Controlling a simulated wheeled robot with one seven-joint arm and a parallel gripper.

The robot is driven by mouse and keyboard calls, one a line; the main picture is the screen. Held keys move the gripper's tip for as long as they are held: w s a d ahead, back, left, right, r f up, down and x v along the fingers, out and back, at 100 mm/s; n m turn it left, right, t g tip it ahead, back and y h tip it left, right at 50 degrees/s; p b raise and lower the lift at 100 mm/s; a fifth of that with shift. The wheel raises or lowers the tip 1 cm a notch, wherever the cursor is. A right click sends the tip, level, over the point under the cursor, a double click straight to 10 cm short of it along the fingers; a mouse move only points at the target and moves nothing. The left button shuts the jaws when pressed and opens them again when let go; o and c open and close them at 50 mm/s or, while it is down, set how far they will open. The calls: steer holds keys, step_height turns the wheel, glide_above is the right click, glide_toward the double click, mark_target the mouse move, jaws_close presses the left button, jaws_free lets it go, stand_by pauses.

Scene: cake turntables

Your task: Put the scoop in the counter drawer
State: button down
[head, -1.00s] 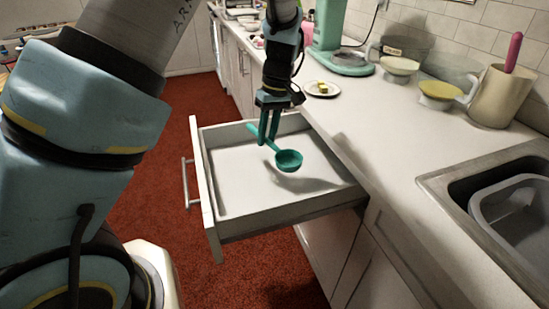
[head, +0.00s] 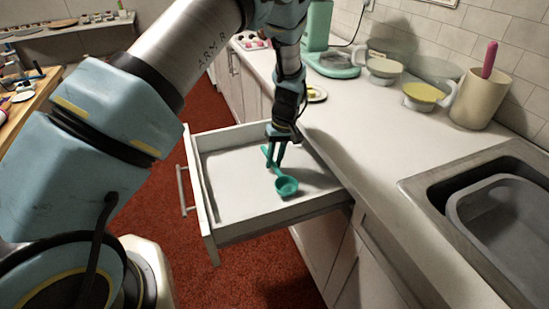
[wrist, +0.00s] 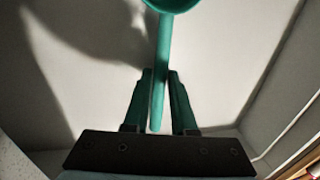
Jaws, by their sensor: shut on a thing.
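The teal scoop (head: 287,187) has a round bowl and a thin handle. My gripper (head: 272,165) is shut on its handle, and the scoop is inside the outline of the open counter drawer (head: 212,214). In the wrist view the handle (wrist: 164,55) runs between the two fingers of my gripper (wrist: 158,85), with the bowl cut off at the top edge. The drawer floor (wrist: 220,60) is white and otherwise bare. I cannot tell whether the bowl touches the floor.
The white counter (head: 370,130) runs along the right, with a sink (head: 425,190) holding a grey tub (head: 490,215) at the front. A beige crock (head: 480,98), small scales and a green mixer (head: 320,50) stand at the back. Red carpet (head: 245,270) lies below.

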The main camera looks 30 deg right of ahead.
steer(key=shift+f, duration=0.2)
steer(key=shift+f, duration=0.15)
steer(key=c, duration=0.7)
jaws_free()
steer(key=r+b, duration=0.1)
steer(key=r, duration=0.3)
steer(key=d+r+b, duration=0.1)
steer(key=r, duration=0.3)
steer(key=d+r+b, duration=0.1)
steer(key=r+b, duration=0.1)
steer(key=r, duration=0.2)
steer(key=shift+s+d+r, duration=0.15)
steer(key=shift+d, duration=0.05)
